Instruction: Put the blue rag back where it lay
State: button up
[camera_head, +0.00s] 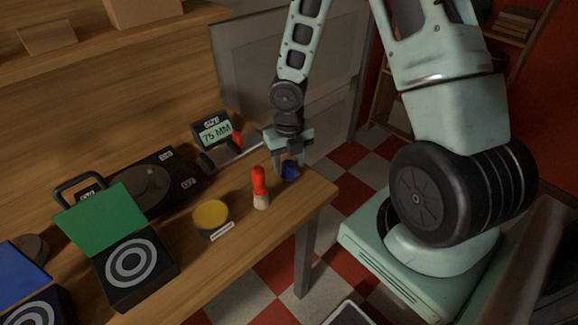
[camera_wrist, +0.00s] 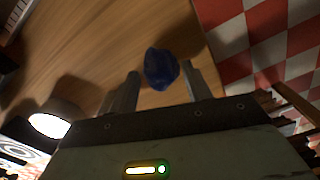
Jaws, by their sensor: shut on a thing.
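The blue rag (camera_head: 291,172) is a small crumpled bundle at the right end of the wooden table (camera_head: 318,190). My gripper (camera_head: 288,163) points down over this end of the table and is shut on the rag. In the wrist view the rag (camera_wrist: 160,68) sits between the two finger tips, with wood behind it. The table's edge and the checkered floor lie just to its right there. I cannot tell whether the rag touches the table top.
A red-and-white bottle (camera_head: 260,187) stands close to the left of the rag. A yellow-topped round tin (camera_head: 211,216) and a gauge reading 75 MM (camera_head: 215,133) stand further left. A green-lidded box (camera_head: 103,218) is beyond. Past the table's right edge is floor (camera_head: 370,178).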

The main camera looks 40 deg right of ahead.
aim_at(289, 161)
jog(key=shift+f, duration=0.35)
jog(key=shift+f, duration=0.1)
jog(key=o, duration=1.1)
jog(key=shift+c, duration=0.2)
notch_tip(289, 161, up, 11)
jog(key=p, duration=0.4)
jog(key=s+a+r+m, duration=0.6)
jog(key=s+a+m, duration=0.3)
jog(key=a+m, duration=0.2)
jog(key=s+a+r+m, duration=0.7)
jog(key=s+a+m, duration=0.2)
jog(key=m, duration=0.5)
jog(key=a, duration=0.2)
jog(key=shift+a+r+y+p, duration=0.25)
jog(key=shift+a+y+p, duration=0.05)
